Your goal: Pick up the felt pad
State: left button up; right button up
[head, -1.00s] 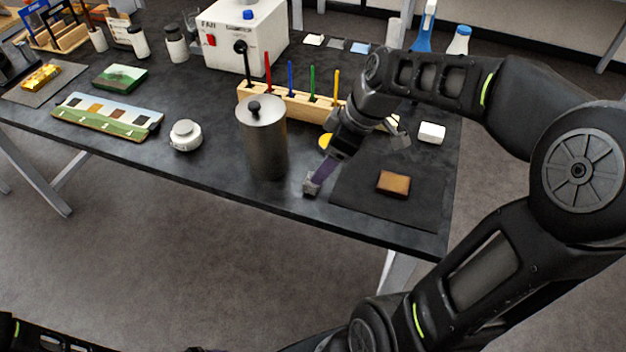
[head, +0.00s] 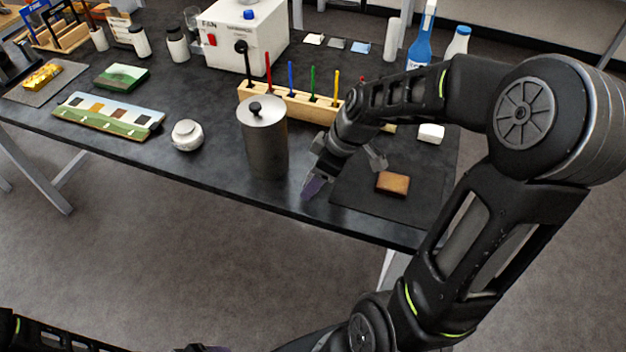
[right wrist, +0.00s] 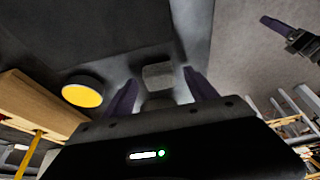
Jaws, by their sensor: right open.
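A small grey block, which looks like the felt pad (right wrist: 157,76), shows in the right wrist view between the two purple fingers of my right gripper (right wrist: 160,78). The fingers are apart, with a gap on each side of the block. In the head view my right gripper (head: 313,186) points down at the table's front edge, right of the metal canister, and hides the block. My left gripper (right wrist: 279,26) shows small at the top right of the right wrist view; its jaw opening is unclear.
The metal canister (head: 264,150) stands close left of my right gripper. A dark mat (head: 360,198) with a brown block (head: 393,183) lies to the right. A wooden rack (head: 290,104) with coloured sticks is behind. A yellow disc (right wrist: 82,95) lies near the rack.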

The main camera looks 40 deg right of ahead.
jog(key=shift+c, duration=0.4)
grip_shut()
dwell(0.7)
jog(key=shift+r, duration=0.1)
notch_tip(320, 180, up, 10)
dwell(0.4)
dwell(0.4)
jog(key=c, duration=0.6)
grip_release()
jog(key=c, duration=0.6)
